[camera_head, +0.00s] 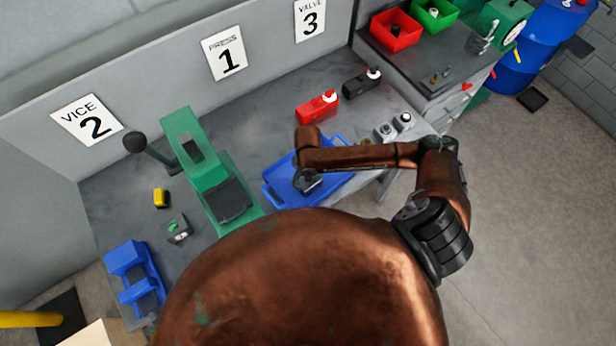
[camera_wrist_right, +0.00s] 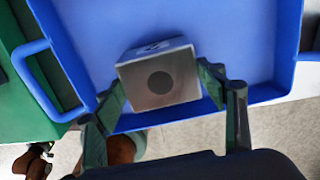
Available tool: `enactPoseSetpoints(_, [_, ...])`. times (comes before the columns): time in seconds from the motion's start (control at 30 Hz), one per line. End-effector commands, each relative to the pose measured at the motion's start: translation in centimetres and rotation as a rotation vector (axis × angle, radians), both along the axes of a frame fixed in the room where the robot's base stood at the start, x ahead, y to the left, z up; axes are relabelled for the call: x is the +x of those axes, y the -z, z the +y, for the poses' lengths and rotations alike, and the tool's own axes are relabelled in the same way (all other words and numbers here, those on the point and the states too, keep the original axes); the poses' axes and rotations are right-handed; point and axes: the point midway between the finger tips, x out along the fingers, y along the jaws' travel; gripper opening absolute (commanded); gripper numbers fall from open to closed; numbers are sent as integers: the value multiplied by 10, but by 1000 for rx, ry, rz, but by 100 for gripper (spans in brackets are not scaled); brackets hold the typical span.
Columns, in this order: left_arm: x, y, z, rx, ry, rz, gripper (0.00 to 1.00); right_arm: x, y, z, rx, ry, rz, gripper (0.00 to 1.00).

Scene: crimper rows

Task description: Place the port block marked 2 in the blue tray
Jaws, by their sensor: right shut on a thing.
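The blue tray (camera_head: 283,187) lies on the grey bench, right of the green press. It fills much of the right wrist view (camera_wrist_right: 225,30). My right gripper (camera_head: 308,184) is over the tray. In the right wrist view its two fingers (camera_wrist_right: 163,92) are shut on a grey metal port block (camera_wrist_right: 160,78) with a dark round hole in its near face. The mark on the block's upper face is too oblique to read. Whether the block touches the tray floor I cannot tell. My left gripper is not in view.
Small grey blocks (camera_head: 385,132) stand right of the tray. Another grey block (camera_head: 179,228) and a yellow item (camera_head: 161,197) lie left of the green press (camera_head: 208,175). A blue vice (camera_head: 133,270) is front left.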

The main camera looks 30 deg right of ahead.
Motion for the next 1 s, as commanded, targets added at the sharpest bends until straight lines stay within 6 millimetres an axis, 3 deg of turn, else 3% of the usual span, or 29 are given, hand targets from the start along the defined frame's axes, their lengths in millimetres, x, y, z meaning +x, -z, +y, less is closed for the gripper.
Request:
enactPoseSetpoints(0.07, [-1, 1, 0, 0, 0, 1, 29, 1, 1, 0, 0, 0, -3, 21])
enactPoseSetpoints(0.1, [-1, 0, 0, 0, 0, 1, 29, 0, 2, 0, -1, 0, 1, 67])
enactPoseSetpoints(0.3, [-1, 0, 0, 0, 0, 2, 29, 0, 2, 0, -1, 0, 1, 81])
enactPoseSetpoints(0.67, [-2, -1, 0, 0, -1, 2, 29, 0, -2, 0, 0, 1, 0, 82])
enactPoseSetpoints(0.83, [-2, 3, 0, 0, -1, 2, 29, 1, -24, -1, -1, -1, -4, 82])
enactPoseSetpoints(1.0, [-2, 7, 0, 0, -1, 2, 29, 2, -60, 0, 0, -1, -5, 82])
